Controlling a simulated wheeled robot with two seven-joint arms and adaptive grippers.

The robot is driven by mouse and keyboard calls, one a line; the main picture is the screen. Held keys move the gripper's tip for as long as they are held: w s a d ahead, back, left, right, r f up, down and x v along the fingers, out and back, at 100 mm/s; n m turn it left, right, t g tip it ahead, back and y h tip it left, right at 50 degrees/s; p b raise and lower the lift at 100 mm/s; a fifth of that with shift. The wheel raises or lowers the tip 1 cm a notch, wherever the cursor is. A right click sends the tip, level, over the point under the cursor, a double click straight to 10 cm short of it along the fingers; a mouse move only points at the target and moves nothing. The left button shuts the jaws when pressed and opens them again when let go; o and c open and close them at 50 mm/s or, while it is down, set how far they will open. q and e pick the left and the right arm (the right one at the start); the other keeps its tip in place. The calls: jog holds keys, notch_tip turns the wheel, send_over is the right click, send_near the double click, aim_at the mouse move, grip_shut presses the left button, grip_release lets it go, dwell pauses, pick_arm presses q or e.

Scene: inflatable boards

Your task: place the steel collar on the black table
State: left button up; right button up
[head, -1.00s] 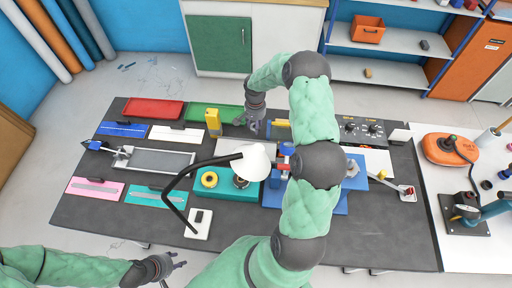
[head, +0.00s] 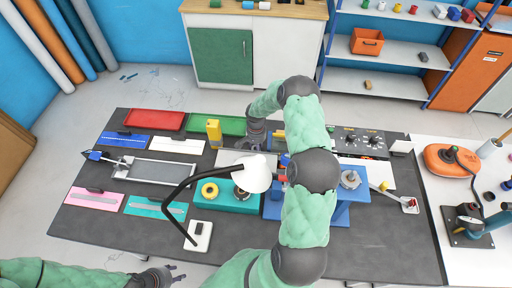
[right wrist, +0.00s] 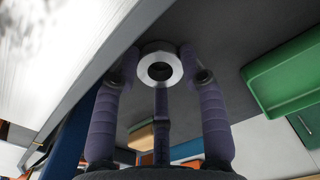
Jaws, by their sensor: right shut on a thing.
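The steel collar (right wrist: 160,68) is a shiny ring with a round hole. In the right wrist view it sits between the fingertips of my right gripper (right wrist: 160,78), which is shut on it. In the head view my right gripper (head: 252,143) is over the back middle of the black table (head: 95,225), just behind the lamp head; the collar is hidden there. I cannot tell how high the collar is above the table. My left gripper (head: 168,276) is empty with its fingers apart, in front of the table's near edge.
A white desk lamp (head: 252,173) with a black arm stands close to my right gripper. A green tray (head: 232,125), a red tray (head: 156,120) and a yellow block (head: 214,131) are nearby. A teal block (head: 215,203) and a blue fixture (head: 342,212) fill the middle.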

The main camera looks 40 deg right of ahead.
jog(key=o, duration=0.9)
jog(key=shift+f, duration=0.15)
jog(key=shift+o, duration=0.2)
notch_tip(320, 180, up, 12)
jog(key=shift+r+p, duration=0.2)
jog(key=shift+p, duration=0.25)
